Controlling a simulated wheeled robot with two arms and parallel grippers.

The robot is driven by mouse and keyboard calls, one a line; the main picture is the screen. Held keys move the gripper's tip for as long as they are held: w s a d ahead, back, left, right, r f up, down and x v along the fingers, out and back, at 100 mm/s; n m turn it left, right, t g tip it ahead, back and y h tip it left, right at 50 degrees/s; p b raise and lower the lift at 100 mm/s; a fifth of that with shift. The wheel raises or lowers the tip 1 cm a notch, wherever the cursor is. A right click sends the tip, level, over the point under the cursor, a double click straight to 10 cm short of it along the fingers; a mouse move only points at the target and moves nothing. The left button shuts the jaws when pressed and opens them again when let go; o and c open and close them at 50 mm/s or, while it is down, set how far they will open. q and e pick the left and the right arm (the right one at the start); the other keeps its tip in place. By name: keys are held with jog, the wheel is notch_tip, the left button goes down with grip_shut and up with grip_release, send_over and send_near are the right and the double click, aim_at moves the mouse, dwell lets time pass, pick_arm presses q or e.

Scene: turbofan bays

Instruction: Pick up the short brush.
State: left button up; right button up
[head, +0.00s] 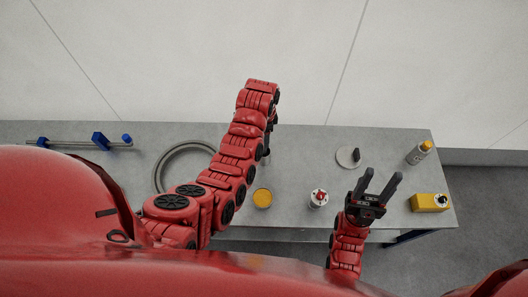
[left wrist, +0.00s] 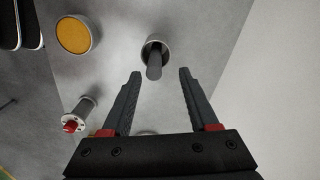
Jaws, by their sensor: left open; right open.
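In the left wrist view a dark grey handle (left wrist: 154,67) sticks up from a pale round base; I take it to be the short brush. Its bristles cannot be made out. My left gripper (left wrist: 159,74) is open, with its two fingers on either side of the handle in the picture and the tips just short of the base. It is not touching the handle as far as I can see. My right gripper (head: 382,173) is open and empty over the right part of the table.
A grey ring (head: 160,170) and a blue-ended bar (head: 75,143) lie left.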

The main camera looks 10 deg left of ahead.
aim_at(264, 151)
pick_arm(q)
jog(key=shift+f, duration=0.3)
jog(key=shift+s+f+p, duration=0.15)
jog(key=shift+f+p, duration=0.1)
jog(key=shift+p, duration=0.15)
jog(key=f, duration=0.1)
jog(key=f+p, duration=0.1)
jog(key=f, duration=0.1)
jog(key=shift+s+f, duration=0.1)
jog(key=shift+s, duration=0.2)
jog(key=shift+w+f+p, duration=0.1)
jog(key=shift+f+p, duration=0.25)
jog(key=shift+f, duration=0.4)
jog(key=shift+c, duration=0.2)
grip_shut()
